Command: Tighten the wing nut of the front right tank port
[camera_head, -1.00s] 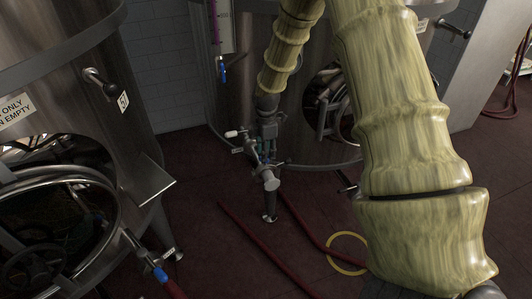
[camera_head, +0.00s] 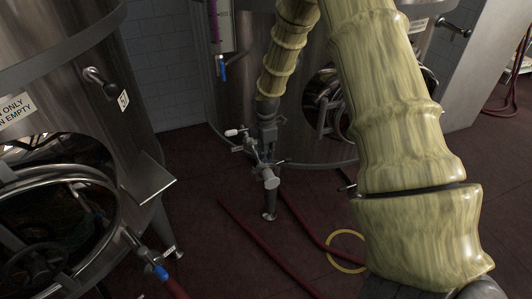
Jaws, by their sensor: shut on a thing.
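My gripper (camera_head: 262,152) reaches down at the port fittings low on the front of the steel tank (camera_head: 235,100) in the middle. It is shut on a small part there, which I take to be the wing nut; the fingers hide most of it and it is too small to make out. A pale-handled valve (camera_head: 233,132) sticks out to the left of my gripper. A steel pipe fitting with a round end (camera_head: 271,183) stands just below it, on a leg to the floor. My padded yellow arm covers much of the tank's right side.
Another steel tank (camera_head: 150,120) with an open round hatch (camera_head: 112,215) stands at the left. Red hoses (camera_head: 265,245) and a yellow ring (camera_head: 347,262) lie on the dark red floor. An open hatch (camera_head: 322,95) shows behind my arm.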

